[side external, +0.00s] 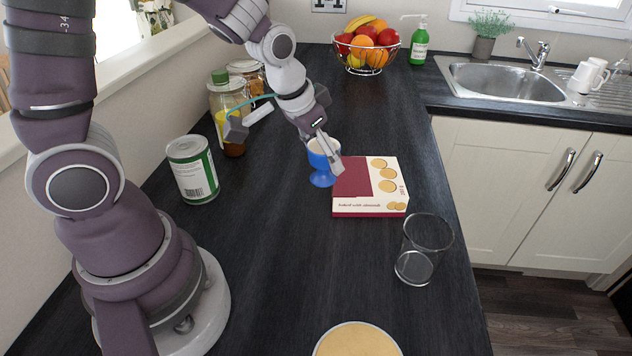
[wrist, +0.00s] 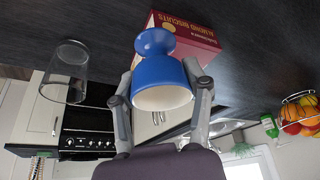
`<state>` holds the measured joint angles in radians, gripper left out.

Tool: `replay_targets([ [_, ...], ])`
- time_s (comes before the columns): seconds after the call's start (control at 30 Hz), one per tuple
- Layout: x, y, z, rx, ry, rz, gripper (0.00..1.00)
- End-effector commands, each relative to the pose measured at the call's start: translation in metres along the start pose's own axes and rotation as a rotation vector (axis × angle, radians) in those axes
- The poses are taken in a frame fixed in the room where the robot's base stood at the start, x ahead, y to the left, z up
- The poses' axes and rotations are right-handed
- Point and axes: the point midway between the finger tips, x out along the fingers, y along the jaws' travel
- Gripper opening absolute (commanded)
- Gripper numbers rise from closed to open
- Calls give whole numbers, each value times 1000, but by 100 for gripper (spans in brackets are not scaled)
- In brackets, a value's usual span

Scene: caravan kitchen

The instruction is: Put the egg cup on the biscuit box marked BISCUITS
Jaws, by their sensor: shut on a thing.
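The blue egg cup (side external: 319,162), white inside, is upright in my gripper (side external: 328,153), just left of the biscuit box. In the wrist view the egg cup (wrist: 155,75) sits between the two fingers of my gripper (wrist: 163,88), its foot toward the box. The biscuit box (side external: 352,186), dark red and cream with biscuit pictures, lies flat on the worktop. In the wrist view the box (wrist: 190,30) shows the words ALMOND BISCUITS. I cannot tell how far the cup's foot is above the worktop.
A clear glass (side external: 423,250) stands right of and nearer than the box. A green-labelled tin (side external: 193,170) and jars (side external: 229,105) stand at the left. A fruit bowl (side external: 366,52) is at the back. A round cream-topped thing (side external: 357,340) is at the front edge.

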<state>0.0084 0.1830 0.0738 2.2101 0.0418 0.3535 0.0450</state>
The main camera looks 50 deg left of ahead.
Motion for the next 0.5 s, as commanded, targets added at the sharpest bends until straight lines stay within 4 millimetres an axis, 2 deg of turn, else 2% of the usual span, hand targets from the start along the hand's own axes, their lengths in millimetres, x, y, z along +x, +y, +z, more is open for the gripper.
replay_targets([
  [0.1, 19, -2, -32, -1, -2, -1, 12],
  [0.3, 42, -5, -75, -4, -4, -2, 12],
  [0.5, 51, -6, -94, -4, -2, -2, 12],
])
